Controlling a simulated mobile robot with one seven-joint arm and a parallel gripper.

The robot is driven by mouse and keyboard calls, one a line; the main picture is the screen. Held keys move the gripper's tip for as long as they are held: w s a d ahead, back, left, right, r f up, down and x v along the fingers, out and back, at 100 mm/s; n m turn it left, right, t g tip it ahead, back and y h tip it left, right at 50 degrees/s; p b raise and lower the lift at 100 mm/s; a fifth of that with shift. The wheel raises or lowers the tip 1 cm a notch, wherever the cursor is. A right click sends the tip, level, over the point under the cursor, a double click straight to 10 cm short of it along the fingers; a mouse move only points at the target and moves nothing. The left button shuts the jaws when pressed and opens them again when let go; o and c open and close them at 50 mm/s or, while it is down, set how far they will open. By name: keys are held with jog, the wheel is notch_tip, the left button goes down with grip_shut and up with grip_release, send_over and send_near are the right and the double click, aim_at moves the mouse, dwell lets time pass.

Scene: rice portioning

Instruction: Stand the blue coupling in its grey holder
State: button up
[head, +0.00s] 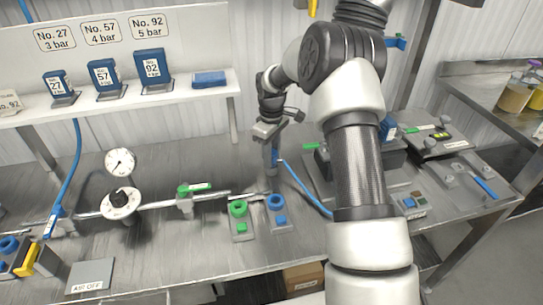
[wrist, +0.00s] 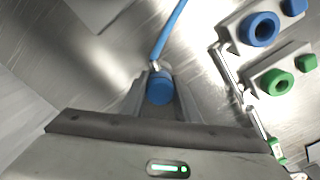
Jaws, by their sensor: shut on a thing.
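My gripper (head: 271,150) is shut on the blue coupling (wrist: 159,88) above the bench. In the wrist view the coupling sits between the two fingers, and a blue hose (wrist: 171,30) runs away from it. In the head view a little blue of the coupling (head: 275,158) shows at the fingertips. A grey block with a blue ring (head: 277,203) lies on the bench in front of the gripper; its blue ring (wrist: 259,28) is at the upper right of the wrist view, apart from the coupling. I cannot tell for certain whether this block is the grey holder.
A grey block with a green ring (head: 239,209) stands beside the blue-ringed one. A pipe with a green-handled valve (head: 185,206) and a gauge (head: 120,162) runs to the left. A shelf (head: 195,92) with blue cards is behind. Equipment (head: 440,145) crowds the right.

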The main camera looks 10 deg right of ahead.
jog(key=shift+f, duration=0.1)
jog(key=o, duration=1.7)
jog(key=shift+r+p, duration=2.9)
jog(key=shift+r, duration=1.65)
